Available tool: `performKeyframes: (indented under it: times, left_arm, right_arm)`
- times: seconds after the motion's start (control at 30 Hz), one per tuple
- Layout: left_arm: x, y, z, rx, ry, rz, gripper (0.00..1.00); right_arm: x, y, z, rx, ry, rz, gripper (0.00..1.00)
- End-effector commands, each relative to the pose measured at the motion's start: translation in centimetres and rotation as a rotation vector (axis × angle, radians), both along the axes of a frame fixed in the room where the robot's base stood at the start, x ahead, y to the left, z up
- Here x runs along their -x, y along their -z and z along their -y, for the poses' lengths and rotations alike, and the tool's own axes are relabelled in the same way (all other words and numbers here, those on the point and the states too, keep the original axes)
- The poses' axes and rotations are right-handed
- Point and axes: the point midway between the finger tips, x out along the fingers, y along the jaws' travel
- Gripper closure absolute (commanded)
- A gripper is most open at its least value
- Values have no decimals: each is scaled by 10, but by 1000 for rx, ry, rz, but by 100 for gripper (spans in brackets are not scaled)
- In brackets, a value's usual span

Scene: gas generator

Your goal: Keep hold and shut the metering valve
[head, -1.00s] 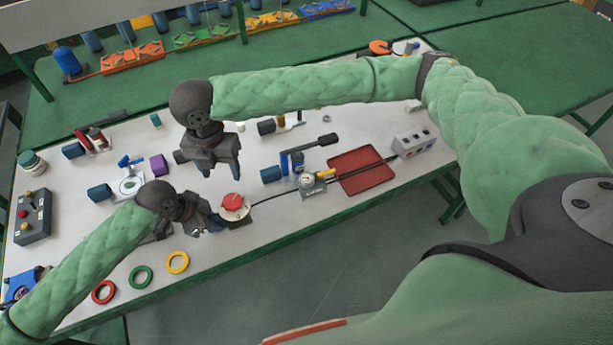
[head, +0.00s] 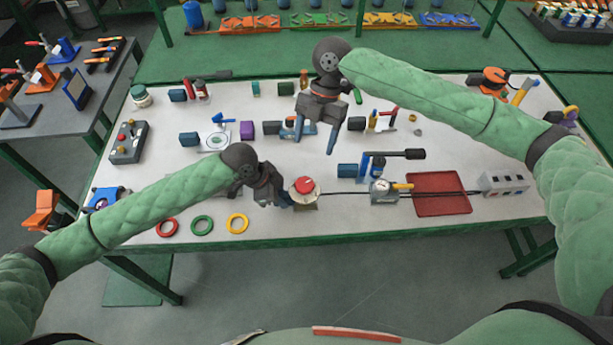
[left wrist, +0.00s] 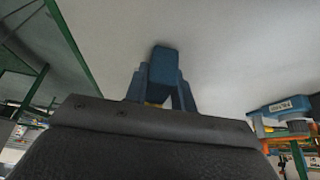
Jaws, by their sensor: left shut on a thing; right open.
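A unit with a round red knob (head: 305,185) on a pale body sits near the table's front edge in the head view. No label shows which unit is the metering valve. My left gripper (head: 284,200) is low, just left of this unit. In the left wrist view the left gripper's fingers are shut on a blue block (left wrist: 164,66), with a bit of yellow between them. The block seems to belong to the red-knob unit, but the join is hidden. My right gripper (head: 316,132) is open and empty above the table, behind and slightly right of the knob.
A black line runs right from the red-knob unit to a gauge unit with a yellow lever (head: 383,190), then past a red tray (head: 440,204) to a grey box (head: 503,183). Red, green and yellow rings (head: 237,223) lie front left.

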Motion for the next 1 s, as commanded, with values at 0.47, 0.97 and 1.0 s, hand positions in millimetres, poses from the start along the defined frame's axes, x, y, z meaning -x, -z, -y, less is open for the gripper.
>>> performKeyframes:
  times: [0.47,0.97,1.0]
  left_arm:
    - [0,0,0,-1,0,0,100]
    - [0,0,0,0,0,0,100]
    - [0,0,0,0,0,0,100]
  right_arm:
    - [18,48,-11,-9,-30,5,31]
    - [38,108,-23,-8,-29,7,31]
    - [39,109,-24,-8,-29,7,31]
